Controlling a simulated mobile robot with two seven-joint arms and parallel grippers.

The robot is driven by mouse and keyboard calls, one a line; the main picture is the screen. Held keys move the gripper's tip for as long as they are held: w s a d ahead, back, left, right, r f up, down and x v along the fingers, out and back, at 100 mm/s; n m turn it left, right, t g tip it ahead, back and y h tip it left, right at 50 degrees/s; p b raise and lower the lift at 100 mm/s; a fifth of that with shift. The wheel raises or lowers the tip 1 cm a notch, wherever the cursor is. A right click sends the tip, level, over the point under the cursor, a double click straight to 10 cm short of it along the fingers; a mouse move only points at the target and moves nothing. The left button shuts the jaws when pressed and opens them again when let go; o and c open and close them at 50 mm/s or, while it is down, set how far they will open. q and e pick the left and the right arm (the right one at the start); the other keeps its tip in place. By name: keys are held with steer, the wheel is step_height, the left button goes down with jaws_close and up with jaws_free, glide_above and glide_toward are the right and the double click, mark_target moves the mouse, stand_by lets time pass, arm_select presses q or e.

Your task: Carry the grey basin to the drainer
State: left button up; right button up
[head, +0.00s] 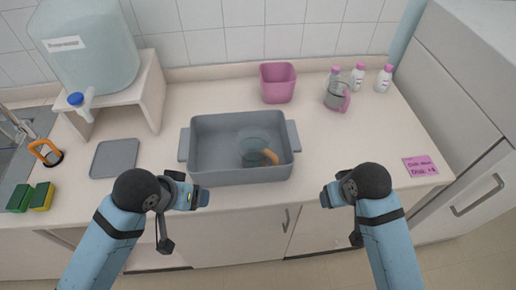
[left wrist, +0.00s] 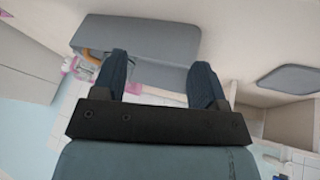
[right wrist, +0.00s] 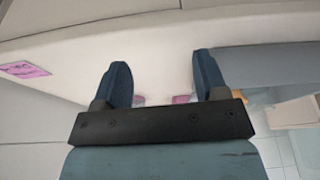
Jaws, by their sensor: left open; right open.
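The grey basin (head: 240,176) stands on the counter in the middle of the head view, with a flat handle at its left and right ends. A clear cup or jug (head: 253,148) with an orange handle is inside it. A flat grey mat (head: 115,158), possibly the drainer, lies to the basin's left. My left gripper (head: 205,197) is open and empty at the basin's front left. My right gripper (head: 326,197) is open and empty at its front right. Neither touches the basin. The basin also shows in the left wrist view (left wrist: 140,38) and the right wrist view (right wrist: 270,60).
A pink tub (head: 278,83), a clear jug with a pink handle (head: 337,95) and several pink-capped bottles (head: 384,78) stand behind. A water tank (head: 88,45) on a white stand (head: 152,90) is back left. Sponges (head: 31,197) and a sink (head: 12,150) are far left. A pink note (head: 428,169) lies right.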

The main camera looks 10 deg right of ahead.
arm_select(q)
steer(key=w+d+r, duration=0.2)
steer(key=w, duration=0.2)
arm_select(e)
steer(key=w+a+r, duration=0.2)
steer(key=w, duration=0.3)
arm_select(q)
steer(key=n+g+y, duration=0.1)
steer(key=n+y, duration=0.2)
steer(key=y, duration=0.1)
glide_toward(184, 143)
step_height(184, 143, up, 3)
arm_select(e)
steer(key=m, duration=0.1)
glide_toward(293, 134)
steer(key=v, duration=0.3)
arm_select(q)
steer(key=shift+s+a+r, duration=0.1)
steer(key=shift+s, duration=0.4)
arm_select(e)
steer(key=shift+s+a+r, duration=0.15)
steer(key=shift+r, duration=0.05)
steer(key=shift+f, duration=0.1)
arm_select(q)
steer(key=x, duration=1.3)
steer(key=shift+w+f, duration=0.15)
steer(key=shift+f, duration=0.2)
arm_select(e)
steer(key=x, duration=1.3)
steer(key=shift+f, duration=0.35)
